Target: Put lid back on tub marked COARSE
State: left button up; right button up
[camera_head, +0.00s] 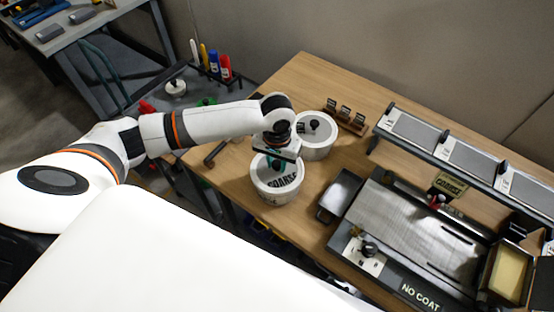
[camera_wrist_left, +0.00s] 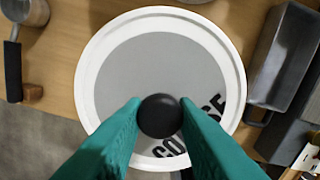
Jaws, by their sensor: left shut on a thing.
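The tub marked COARSE (camera_head: 275,192) is white and stands upright near the table's left front edge. Its lid (camera_head: 290,178), a grey disc with a black knob and the word COARSE, shows at the tub's mouth. In the left wrist view the lid (camera_wrist_left: 130,70) lies inside a white rim. My left gripper (camera_head: 276,161) is above it, with teal fingers (camera_wrist_left: 160,116) shut on the black knob. I cannot tell whether the lid is fully seated or slightly raised. My right gripper is in neither view.
A second lidded white tub (camera_head: 317,150) stands close behind. A dark tray (camera_head: 341,195) and a NO COAT machine (camera_head: 420,230) are to the right. A wooden holder (camera_head: 345,121) is behind. A metal scoop (camera_wrist_left: 25,12) lies to the left in the wrist view.

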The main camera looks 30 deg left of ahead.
pick_arm(q)
jog(key=shift+p, duration=0.55)
dwell(0.4)
jog(key=shift+f+p, duration=0.2)
jog(key=shift+p, duration=0.35)
dwell(0.9)
jog(key=shift+p, duration=0.6)
dwell(0.3)
dwell(0.4)
jog(key=o, duration=1.5)
jog(key=shift+r, duration=0.1)
